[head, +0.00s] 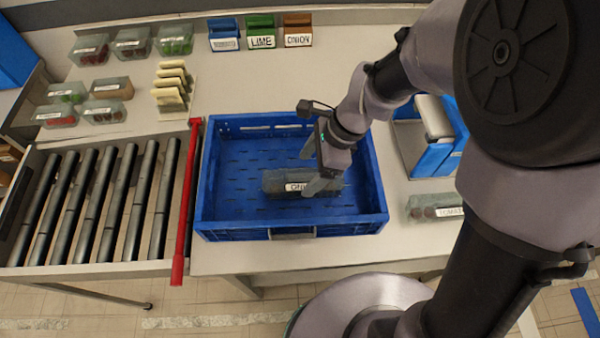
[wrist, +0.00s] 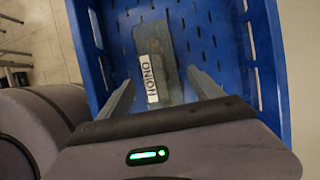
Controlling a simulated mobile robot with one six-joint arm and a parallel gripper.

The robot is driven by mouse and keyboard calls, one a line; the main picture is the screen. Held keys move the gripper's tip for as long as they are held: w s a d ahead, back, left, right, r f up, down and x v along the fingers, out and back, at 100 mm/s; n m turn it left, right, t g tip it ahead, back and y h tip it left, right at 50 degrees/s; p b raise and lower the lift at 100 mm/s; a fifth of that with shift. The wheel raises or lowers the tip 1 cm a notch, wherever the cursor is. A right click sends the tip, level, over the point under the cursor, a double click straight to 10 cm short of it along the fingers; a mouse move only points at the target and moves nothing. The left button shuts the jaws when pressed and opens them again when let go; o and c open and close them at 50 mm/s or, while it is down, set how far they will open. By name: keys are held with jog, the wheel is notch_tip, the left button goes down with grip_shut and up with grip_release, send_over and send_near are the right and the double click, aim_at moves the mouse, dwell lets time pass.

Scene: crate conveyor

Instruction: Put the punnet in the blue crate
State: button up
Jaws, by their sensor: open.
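The blue crate (head: 379,205) stands on the worktop in the middle of the head view, and its wall also shows in the wrist view (wrist: 88,50). A clear punnet (head: 272,181) with a white label reading ONION lies inside the crate, on or close to its floor. The punnet also shows in the wrist view (wrist: 176,60). My gripper (head: 312,184) is inside the crate area, above the punnet. Its fingers (wrist: 160,88) are spread open on either side of the punnet's near end, and I cannot tell whether they touch it.
A roller conveyor (head: 105,205) with a red bar (head: 184,200) lies left of the crate. Several punnets (head: 91,49) stand at the back left. Three small labelled boxes (head: 261,33) stand behind. A tomato punnet (head: 434,208) and a blue-and-white item (head: 430,140) stand to the right.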

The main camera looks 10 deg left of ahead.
jog(key=p+v, duration=0.1)
jog(key=v, duration=0.4)
jog(key=shift+d+r, duration=0.15)
jog(key=shift+r, duration=0.25)
jog(key=s+d+r+n+t+h, duration=0.2)
jog(key=s+d+r+n+t, duration=0.4)
jog(key=s+d+r+n, duration=0.4)
notch_tip(320, 180, up, 4)
jog(key=shift+s+d+r+n+t, duration=0.2)
jog(key=shift+d+n+t, duration=0.3)
jog(key=shift+d, duration=0.45)
jog(key=shift+f, duration=0.1)
